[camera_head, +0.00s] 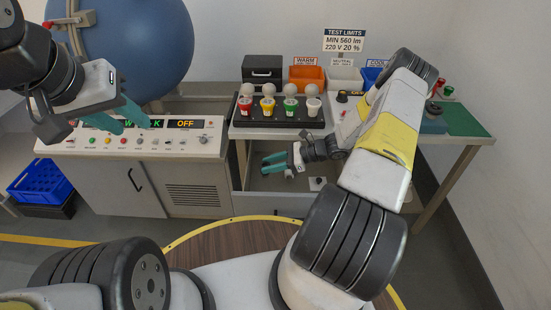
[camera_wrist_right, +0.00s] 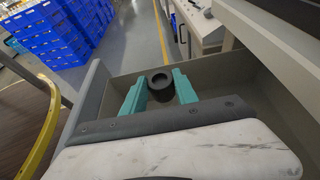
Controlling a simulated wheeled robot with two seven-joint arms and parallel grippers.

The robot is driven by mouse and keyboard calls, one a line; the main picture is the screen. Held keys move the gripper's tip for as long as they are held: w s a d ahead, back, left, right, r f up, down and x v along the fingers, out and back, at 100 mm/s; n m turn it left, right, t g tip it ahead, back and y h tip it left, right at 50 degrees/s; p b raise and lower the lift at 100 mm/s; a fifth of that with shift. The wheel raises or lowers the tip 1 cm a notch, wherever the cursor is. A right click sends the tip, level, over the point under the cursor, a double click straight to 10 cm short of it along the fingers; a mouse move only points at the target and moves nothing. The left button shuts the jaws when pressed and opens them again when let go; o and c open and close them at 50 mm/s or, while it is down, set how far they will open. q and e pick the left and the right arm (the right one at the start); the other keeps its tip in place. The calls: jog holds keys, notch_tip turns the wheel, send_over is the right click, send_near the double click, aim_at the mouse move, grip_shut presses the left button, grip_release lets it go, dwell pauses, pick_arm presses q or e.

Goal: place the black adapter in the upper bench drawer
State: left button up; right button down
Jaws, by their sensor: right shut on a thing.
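The black adapter (camera_wrist_right: 160,84) is a short dark cylinder with a round hollow top. In the right wrist view it sits between the teal fingers of my right gripper (camera_wrist_right: 161,91), which is shut on it. The open upper bench drawer (camera_wrist_right: 240,78) surrounds the fingers in that view. In the head view my right gripper (camera_head: 277,163) is over the open drawer (camera_head: 240,177), and the adapter is hard to make out there. I cannot tell whether the adapter touches the drawer floor. My left gripper (camera_head: 127,118) is open and empty over the control panel.
A black rack (camera_head: 280,120) with several bulbs in coloured cups stands on the bench above the drawer. A small pale item (camera_head: 317,183) lies in the drawer. Behind are a black case (camera_head: 263,69), an orange bin (camera_head: 309,76) and a blue sphere (camera_head: 130,45).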

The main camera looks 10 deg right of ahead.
notch_tip(320, 180, down, 9)
jog(key=shift+r, duration=0.1)
dwell(0.3)
jog(key=c, duration=0.9)
grip_release()
jog(key=shift+c, duration=0.2)
